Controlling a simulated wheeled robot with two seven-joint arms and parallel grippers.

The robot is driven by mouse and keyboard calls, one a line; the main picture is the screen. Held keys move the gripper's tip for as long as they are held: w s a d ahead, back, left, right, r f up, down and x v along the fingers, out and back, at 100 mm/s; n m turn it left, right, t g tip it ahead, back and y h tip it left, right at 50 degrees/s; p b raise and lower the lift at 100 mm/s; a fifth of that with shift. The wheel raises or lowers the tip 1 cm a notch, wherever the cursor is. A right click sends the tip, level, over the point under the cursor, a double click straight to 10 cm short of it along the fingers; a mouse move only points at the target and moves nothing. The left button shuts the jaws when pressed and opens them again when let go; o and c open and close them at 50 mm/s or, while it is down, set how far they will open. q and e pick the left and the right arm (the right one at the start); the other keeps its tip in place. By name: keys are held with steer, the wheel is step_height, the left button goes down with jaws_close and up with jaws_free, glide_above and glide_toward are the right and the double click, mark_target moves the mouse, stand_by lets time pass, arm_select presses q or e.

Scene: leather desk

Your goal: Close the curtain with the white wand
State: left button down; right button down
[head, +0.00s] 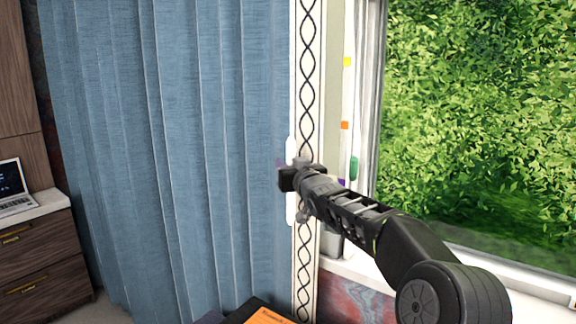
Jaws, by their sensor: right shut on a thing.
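The blue curtain (170,130) hangs in folds on the left, with a cream edge band (308,60) carrying a black twisted pattern. The white wand (291,210) hangs upright along the curtain's edge, its middle hidden behind my gripper. My right gripper (290,178) is shut on the white wand, its arm reaching in from the lower right. The window (480,120) to the right of the edge band is uncovered and shows green leaves. My left gripper is not in view.
A pale window sill (350,272) runs below the glass. An orange item (268,315) lies on a dark surface at the bottom. A wooden cabinet (40,250) with a laptop (14,188) stands at the left. Small coloured items line the window frame.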

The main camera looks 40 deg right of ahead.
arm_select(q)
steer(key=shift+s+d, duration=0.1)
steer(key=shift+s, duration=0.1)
arm_select(e)
steer(key=shift+s+d+f, duration=0.1)
steer(key=shift+s+f, duration=0.05)
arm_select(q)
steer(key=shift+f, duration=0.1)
arm_select(e)
steer(key=c, duration=1.6)
jaws_free()
steer(key=shift+o, duration=0.4)
steer(key=shift+s, duration=0.25)
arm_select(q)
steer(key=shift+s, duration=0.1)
arm_select(e)
steer(key=shift+w, duration=0.1)
